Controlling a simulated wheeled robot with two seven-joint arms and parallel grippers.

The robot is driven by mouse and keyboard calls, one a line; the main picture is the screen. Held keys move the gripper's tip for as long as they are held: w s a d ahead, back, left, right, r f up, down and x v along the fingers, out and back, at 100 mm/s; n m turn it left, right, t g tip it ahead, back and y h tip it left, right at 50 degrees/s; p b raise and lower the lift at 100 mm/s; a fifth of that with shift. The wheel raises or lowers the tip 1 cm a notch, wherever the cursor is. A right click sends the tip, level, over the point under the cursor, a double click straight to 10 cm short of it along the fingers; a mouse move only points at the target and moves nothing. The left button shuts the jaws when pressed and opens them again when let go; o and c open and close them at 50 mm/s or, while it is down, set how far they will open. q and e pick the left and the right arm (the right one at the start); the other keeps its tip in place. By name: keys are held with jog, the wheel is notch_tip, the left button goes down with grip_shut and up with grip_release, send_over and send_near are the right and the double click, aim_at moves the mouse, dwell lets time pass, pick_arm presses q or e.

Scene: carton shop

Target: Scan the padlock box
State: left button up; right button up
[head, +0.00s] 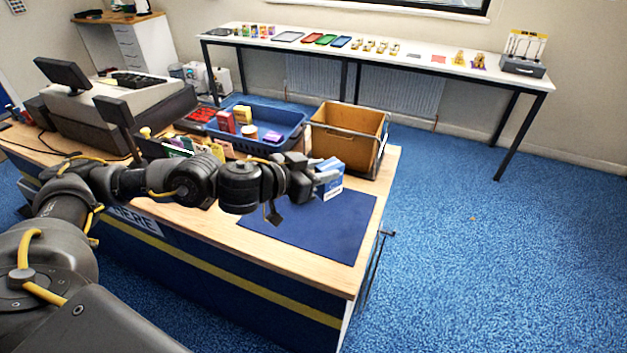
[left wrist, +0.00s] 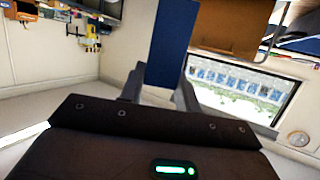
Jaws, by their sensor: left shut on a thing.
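My left gripper (head: 322,179) reaches in from the left over the counter and is shut on a small blue and white box (head: 333,168). The box is above the far part of the dark blue mat (head: 320,226). In the left wrist view, a plain dark blue face of the box (left wrist: 172,45) stands between the fingers of the left gripper (left wrist: 160,90). No label can be read, so I cannot tell whether it is the padlock box. No scanner can be made out clearly. My right gripper is not in view.
A blue basket (head: 292,119) with several small packs and an open brown box (head: 347,139) stand behind the gripper. A till (head: 118,112) is at the counter's left. Small goods beside it are partly behind my arm. The mat's front part is clear. A white table (head: 400,61) stands by the wall.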

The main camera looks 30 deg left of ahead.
aim_at(331, 168)
pick_arm(q)
jog(key=n+y, duration=0.2)
jog(key=w+r+t+y, duration=0.1)
jog(key=shift+d+n, duration=0.3)
jog(key=shift+n, duration=0.1)
jog(key=shift+d+r+n+y, duration=0.25)
jog(key=shift+r+n+y, duration=0.1)
jog(key=shift+n+y, duration=0.35)
jog(key=shift+d+r+n+t+y, duration=0.3)
jog(key=shift+d+y, duration=0.1)
jog(key=shift+y, duration=0.2)
jog(key=shift+w+a, duration=0.1)
jog(key=shift+a, duration=0.05)
jog(key=shift+a+f+n+y+b, duration=0.3)
jog(key=shift+a+f+y+b, duration=0.1)
jog(key=shift+a+f, duration=0.4)
jog(key=shift+a, duration=0.1)
